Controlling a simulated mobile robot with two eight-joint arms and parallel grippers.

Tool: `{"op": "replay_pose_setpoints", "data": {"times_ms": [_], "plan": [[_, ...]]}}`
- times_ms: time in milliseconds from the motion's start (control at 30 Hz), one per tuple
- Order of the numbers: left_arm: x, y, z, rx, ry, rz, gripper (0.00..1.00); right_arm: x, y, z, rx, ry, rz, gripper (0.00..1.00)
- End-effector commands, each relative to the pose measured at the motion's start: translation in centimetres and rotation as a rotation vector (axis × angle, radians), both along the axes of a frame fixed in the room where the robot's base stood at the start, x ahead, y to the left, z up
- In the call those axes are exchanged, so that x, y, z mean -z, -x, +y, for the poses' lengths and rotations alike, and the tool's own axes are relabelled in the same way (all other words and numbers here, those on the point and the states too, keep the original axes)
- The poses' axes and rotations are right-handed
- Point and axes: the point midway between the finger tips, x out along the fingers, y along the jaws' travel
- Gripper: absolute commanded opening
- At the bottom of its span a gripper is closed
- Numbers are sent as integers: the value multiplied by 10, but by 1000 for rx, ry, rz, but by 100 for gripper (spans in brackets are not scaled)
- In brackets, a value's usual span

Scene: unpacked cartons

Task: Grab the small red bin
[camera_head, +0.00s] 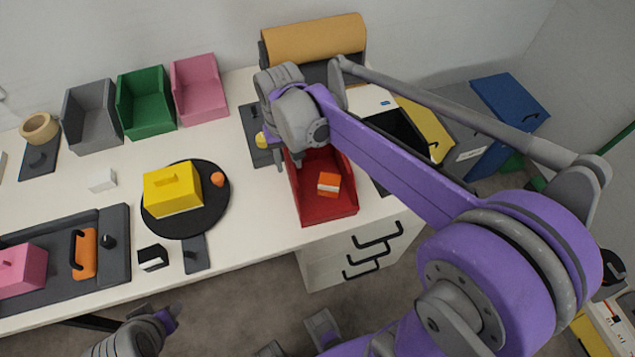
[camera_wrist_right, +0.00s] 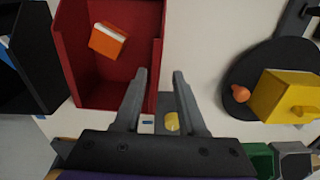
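The small red bin (camera_head: 318,205) stands at the front edge of the white table, with an orange and white box (camera_head: 329,184) inside it. My right gripper (camera_head: 289,162) is over the bin's back left corner. In the right wrist view the red bin (camera_wrist_right: 104,72) fills the upper left. There my right gripper (camera_wrist_right: 158,78) is open, with one finger over the bin side and the other outside it. The bin's side wall shows between them; I cannot tell whether they touch it. My left gripper (camera_head: 160,322) is at the bottom left, away from the bin, its fingers unclear.
Grey (camera_head: 92,118), green (camera_head: 146,103) and pink (camera_head: 198,90) bins stand at the back. A yellow box (camera_head: 172,190) sits on a round black plate (camera_head: 206,212). A dark bin (camera_head: 397,128) stands right of the red one. A paper roll (camera_head: 315,38) is behind my right arm.

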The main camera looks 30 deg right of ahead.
Motion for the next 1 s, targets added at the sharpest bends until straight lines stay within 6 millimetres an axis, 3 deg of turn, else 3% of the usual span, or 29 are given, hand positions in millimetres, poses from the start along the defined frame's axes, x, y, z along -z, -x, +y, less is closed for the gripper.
{"op": "replay_pose_setpoints", "data": {"times_ms": [300, 567, 800, 1000], "plan": [[6, 1, 0, 0, 0, 2, 50, 43, -5, -1, 11, -1, 16, 40], [8, 2, 0, 0, 0, 3, 50, 64, -5, -1, 10, 0, 15, 40], [12, 3, 0, 0, 0, 5, 50, 100, -5, -1, 9, 0, 15, 40], [13, 3, 0, 0, 0, 5, 50, 110, -5, -1, 9, 0, 15, 40]]}}
